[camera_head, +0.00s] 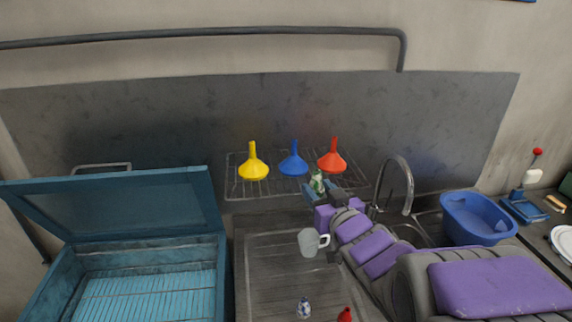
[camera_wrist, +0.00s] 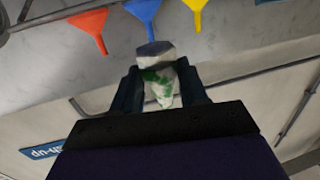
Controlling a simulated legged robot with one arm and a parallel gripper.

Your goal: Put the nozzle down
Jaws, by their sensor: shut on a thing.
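My gripper (camera_wrist: 160,75) is shut on a small white nozzle (camera_wrist: 160,88) with green patches; a grey-white blocky end sticks out past the fingertips. In the head view the nozzle (camera_head: 318,182) is small and partly hidden by my gripper (camera_head: 321,190). It is held up in front of the wire rack (camera_head: 240,190), just below and in front of the blue and red funnels. I cannot tell whether it touches the rack. In the wrist view the scene appears upside down.
Yellow (camera_head: 253,168), blue (camera_head: 293,165) and red (camera_head: 331,161) funnels stand on the rack. A clear jug (camera_head: 309,242) stands on the drainboard (camera_head: 268,270). A curved tap (camera_head: 405,180) and blue basin (camera_head: 478,218) are right. An open teal chest (camera_head: 215,250) is left.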

